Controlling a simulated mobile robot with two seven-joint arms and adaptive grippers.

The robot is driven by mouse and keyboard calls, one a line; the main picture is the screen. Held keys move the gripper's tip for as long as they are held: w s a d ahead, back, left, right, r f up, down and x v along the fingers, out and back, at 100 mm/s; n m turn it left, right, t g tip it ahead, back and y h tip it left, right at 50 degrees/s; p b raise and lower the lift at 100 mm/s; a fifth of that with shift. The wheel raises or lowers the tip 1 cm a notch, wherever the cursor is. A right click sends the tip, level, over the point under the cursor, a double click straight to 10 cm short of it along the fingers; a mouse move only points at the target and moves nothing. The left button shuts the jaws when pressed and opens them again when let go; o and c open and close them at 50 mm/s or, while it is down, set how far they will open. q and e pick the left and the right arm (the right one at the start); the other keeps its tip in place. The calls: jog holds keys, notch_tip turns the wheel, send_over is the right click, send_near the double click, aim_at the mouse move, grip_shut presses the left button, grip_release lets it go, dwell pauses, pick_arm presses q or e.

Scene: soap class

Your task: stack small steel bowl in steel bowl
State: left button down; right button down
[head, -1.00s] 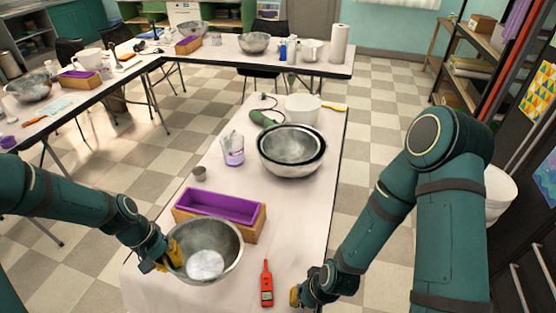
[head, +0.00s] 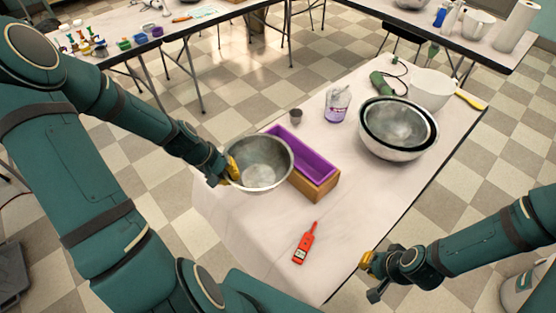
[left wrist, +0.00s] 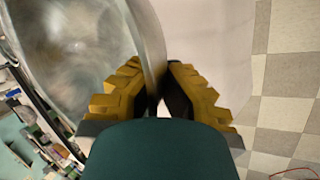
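The small steel bowl (head: 262,178) is at the left of the front table in the head view, its rim pinched by my left gripper (head: 232,170). The left wrist view shows the yellow fingers (left wrist: 165,88) on both sides of the bowl wall (left wrist: 85,45). The bowl looks raised off the table and overlaps the left end of the purple mold. The larger steel bowl (head: 385,152) stands upright at the table's right side, with a dark-rimmed bowl (head: 398,122) nested in it. My right gripper (head: 369,275) is empty and looks open beyond the table's front right edge.
A purple mold in a wooden box (head: 313,185) stands beside the small bowl. A red meter (head: 303,245) lies at the front. A small cup (head: 296,116), a jug (head: 337,103), a green blender (head: 384,86) and a white bowl (head: 432,90) are behind.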

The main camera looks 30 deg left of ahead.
pick_arm(q)
jog(key=b, duration=0.2)
send_near(236, 202)
jog(key=w+d+f, duration=0.1)
jog(key=d+f, duration=0.1)
jog(key=w+d+f, duration=0.2)
jog(key=shift+d, duration=0.1)
jog(key=shift+s, duration=0.1)
jog(key=c, duration=1.6)
grip_release()
jog(key=shift+f, duration=0.1)
jog(key=o, duration=0.5)
jog(key=shift+c, duration=0.2)
jog(key=shift+r, duration=0.35)
jog(key=p+v, duration=0.2)
jog(key=v, duration=0.9)
jog(key=shift+r, duration=0.3)
